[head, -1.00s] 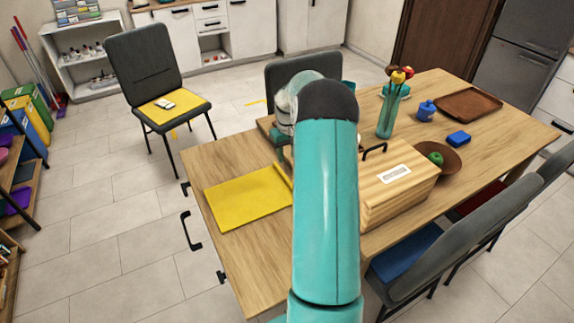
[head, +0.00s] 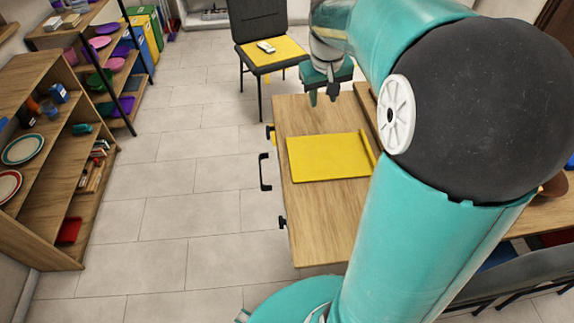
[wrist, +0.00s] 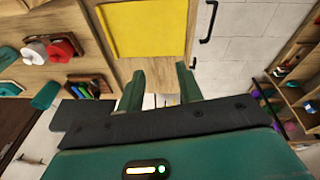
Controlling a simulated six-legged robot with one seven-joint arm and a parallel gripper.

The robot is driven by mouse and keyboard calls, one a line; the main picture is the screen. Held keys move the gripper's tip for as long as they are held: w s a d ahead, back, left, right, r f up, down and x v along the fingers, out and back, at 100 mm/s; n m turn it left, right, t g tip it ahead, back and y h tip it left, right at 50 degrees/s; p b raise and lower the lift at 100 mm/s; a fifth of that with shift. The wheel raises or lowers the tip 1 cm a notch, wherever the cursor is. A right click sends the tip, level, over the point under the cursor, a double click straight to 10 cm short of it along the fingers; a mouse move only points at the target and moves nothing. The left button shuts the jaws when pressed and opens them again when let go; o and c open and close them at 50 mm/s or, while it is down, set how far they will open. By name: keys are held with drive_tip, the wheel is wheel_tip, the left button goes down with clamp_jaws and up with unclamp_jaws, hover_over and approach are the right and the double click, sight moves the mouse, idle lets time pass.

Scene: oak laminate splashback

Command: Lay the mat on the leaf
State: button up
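A flat yellow mat (head: 325,158) lies on the left end of the wooden table top (head: 325,215). A narrow raised yellow strip runs along its right edge. I cannot make out a clear seam that sets a leaf apart from the rest of the table top. My gripper (head: 322,97) hangs near the table's far left corner, beyond the mat, fingers pointing down. In the wrist view the mat (wrist: 146,28) is at the top, and my gripper (wrist: 160,88) has its two fingers apart with nothing between them. My arm hides the table's right part.
A chair (head: 262,50) with a yellow seat and a small white object on it stands behind the table. Black handles (head: 264,172) stick out from the table's left edge. A wooden shelf (head: 55,150) stands at far left. Floor between shelf and table is clear.

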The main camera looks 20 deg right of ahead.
drive_tip(key=s+a+r+n+t+y, duration=0.1)
drive_tip(key=s+a+r+t, duration=0.1)
drive_tip(key=s+a, duration=1.6)
drive_tip(key=shift+s+r+n+t, duration=0.3)
drive_tip(key=shift+s+r+t, duration=0.1)
drive_tip(key=shift+t, duration=0.3)
